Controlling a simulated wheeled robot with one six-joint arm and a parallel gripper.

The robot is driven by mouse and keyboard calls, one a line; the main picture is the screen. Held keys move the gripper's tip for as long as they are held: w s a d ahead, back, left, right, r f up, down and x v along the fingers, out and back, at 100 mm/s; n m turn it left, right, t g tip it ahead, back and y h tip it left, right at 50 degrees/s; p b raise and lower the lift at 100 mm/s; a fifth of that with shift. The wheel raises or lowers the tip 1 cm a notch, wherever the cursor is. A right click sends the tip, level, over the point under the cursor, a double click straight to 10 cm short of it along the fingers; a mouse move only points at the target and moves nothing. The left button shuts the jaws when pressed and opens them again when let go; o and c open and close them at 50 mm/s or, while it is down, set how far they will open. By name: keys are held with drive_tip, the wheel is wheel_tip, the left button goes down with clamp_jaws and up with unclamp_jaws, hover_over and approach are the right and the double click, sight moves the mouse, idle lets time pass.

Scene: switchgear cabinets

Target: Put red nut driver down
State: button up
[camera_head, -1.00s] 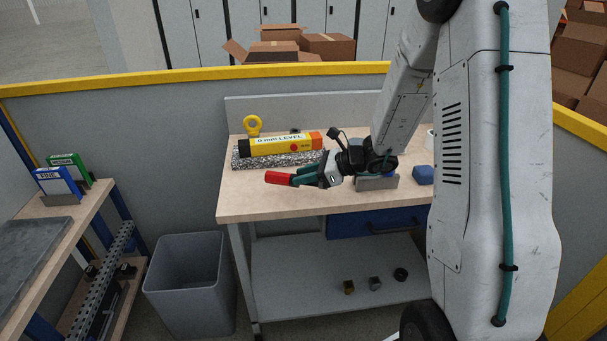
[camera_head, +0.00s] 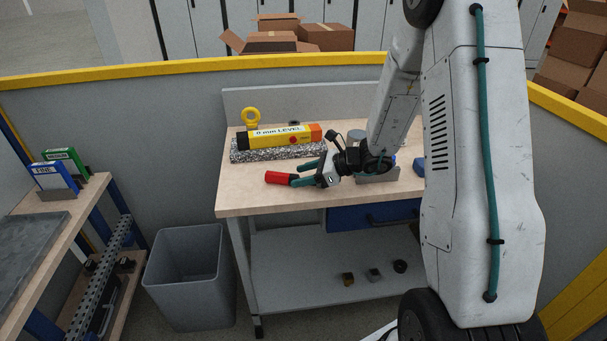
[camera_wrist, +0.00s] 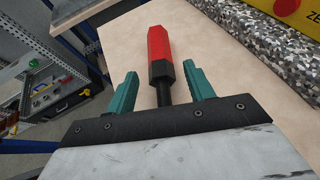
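The red nut driver has a red handle with a black collar and shaft. In the head view the red nut driver (camera_head: 279,178) lies over the front left of the wooden table top (camera_head: 245,201). In the wrist view the red nut driver (camera_wrist: 160,50) points away from me, its black shaft between the fingers. My gripper (camera_head: 304,174) is open, low over the table. In the wrist view its teal fingers (camera_wrist: 158,88) stand apart on both sides of the shaft, with a gap on each side. The shaft's near end is hidden by the gripper body.
A yellow level tool (camera_head: 280,136) rests on a speckled stone block (camera_head: 277,152) behind the gripper. A blue object (camera_head: 419,165) is to the right. A grey bin (camera_head: 188,276) stands on the floor at left. The table's front left is clear.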

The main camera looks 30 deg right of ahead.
drive_tip(key=shift+r, duration=0.2)
drive_tip(key=v, duration=1.1)
drive_tip(key=shift+s+d, duration=0.2)
drive_tip(key=shift+s+r, duration=0.15)
drive_tip(key=shift+r, duration=0.1)
drive_tip(key=s+a+r+n+g+h, duration=0.2)
drive_tip(key=s+a+r+n+g, duration=0.5)
drive_tip(key=s+a+r+n, duration=0.55)
drive_tip(key=s+r+n+h, duration=0.2)
drive_tip(key=s+n+h, duration=0.6)
drive_tip(key=s+n, duration=0.5)
drive_tip(key=shift+s+r+t, duration=0.2)
drive_tip(key=shift+s+t, duration=0.1)
drive_tip(key=shift+s, duration=0.75)
